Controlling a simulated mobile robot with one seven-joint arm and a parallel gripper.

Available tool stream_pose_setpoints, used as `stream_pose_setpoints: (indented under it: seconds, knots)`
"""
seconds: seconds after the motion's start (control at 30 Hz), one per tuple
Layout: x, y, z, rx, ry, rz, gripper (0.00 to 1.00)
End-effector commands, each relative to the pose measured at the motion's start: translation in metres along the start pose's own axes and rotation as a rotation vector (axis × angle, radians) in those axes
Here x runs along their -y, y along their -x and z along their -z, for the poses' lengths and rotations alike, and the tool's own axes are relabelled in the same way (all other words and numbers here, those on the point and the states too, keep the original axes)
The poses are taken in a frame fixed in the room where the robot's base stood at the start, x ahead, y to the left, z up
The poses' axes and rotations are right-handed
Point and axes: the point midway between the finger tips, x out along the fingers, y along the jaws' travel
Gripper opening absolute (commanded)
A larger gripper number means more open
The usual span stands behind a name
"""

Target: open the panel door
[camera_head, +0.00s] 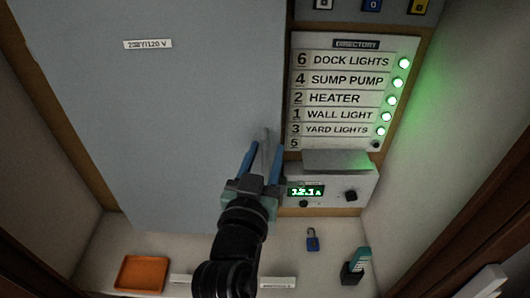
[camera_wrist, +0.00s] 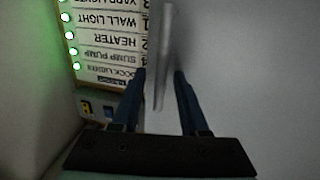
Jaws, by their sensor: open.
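The large grey panel door (camera_head: 170,110) fills the left and middle of the head view and looks shut. In the wrist view the door (camera_wrist: 260,70) is the plain grey surface on the right. A grey bar handle (camera_head: 265,140) stands near the door's lower right edge; it also shows in the wrist view (camera_wrist: 162,50). My gripper (camera_head: 265,158) is open, with one blue finger on each side of the handle. In the wrist view the gripper (camera_wrist: 160,78) straddles the bar, and I cannot tell whether either finger touches it.
A directory board (camera_head: 340,90) with several green lights is right of the door. Below it is a lit meter box (camera_head: 325,190). The shelf below holds an orange tray (camera_head: 141,274), a blue padlock (camera_head: 312,241) and a teal-and-black device (camera_head: 356,265). A side wall (camera_head: 440,120) bounds the right.

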Motion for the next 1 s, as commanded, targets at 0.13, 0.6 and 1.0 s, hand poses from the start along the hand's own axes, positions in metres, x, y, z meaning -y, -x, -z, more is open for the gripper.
stream_pose_setpoints:
  seconds: [0.13, 0.6, 1.0]
  knots:
    - [0.0, 0.0002, -0.0001, 0.0, 0.0, 0.0, 0.28]
    - [0.0001, 0.0004, -0.0001, 0.0, 0.001, 0.0, 0.0]
    - [0.0002, 0.0005, -0.0002, 0.001, 0.001, 0.0, 0.0]
